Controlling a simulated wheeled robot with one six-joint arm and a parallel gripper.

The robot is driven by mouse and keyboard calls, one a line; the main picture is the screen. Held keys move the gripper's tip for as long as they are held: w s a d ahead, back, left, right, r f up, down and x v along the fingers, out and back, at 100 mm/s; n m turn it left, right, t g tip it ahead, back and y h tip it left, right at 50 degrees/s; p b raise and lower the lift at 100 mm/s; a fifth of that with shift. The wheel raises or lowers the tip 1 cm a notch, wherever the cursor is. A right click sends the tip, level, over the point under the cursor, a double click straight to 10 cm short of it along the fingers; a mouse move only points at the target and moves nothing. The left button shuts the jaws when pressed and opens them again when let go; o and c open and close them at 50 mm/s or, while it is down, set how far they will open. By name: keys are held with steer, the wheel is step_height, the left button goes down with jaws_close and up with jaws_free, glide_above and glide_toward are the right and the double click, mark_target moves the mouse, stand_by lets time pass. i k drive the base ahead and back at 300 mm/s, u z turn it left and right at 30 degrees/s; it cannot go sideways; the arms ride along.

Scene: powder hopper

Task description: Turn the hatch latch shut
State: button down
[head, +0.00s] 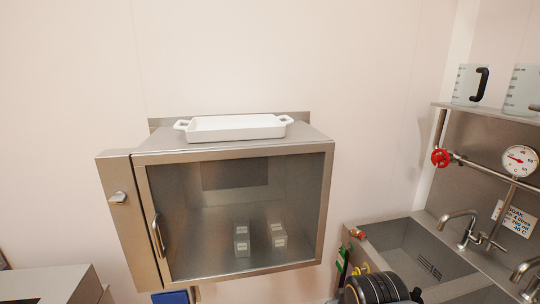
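A steel wall cabinet (140,159) with a glazed front hangs in the middle of the head view. Its glass door looks closed, though I cannot tell whether it sits fully flush. A vertical bar handle (159,236) is on the door's left edge. A small metal turn-piece (118,197), which looks like the latch, is on the panel left of the door. It lies roughly crosswise; I cannot tell whether it is latched. No hopper hatch is clearly recognisable.
A white tray (236,128) stands on the cabinet. Small clear labelled boxes (242,241) are inside. A steel sink (425,262), a tap (465,228), a red valve wheel (440,158) and a gauge (520,161) are on the right. The wall around the latch is clear.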

mark_target(119, 197)
steer(key=u, duration=3.2)
steer(key=i, duration=0.9)
steer(key=z, duration=0.3)
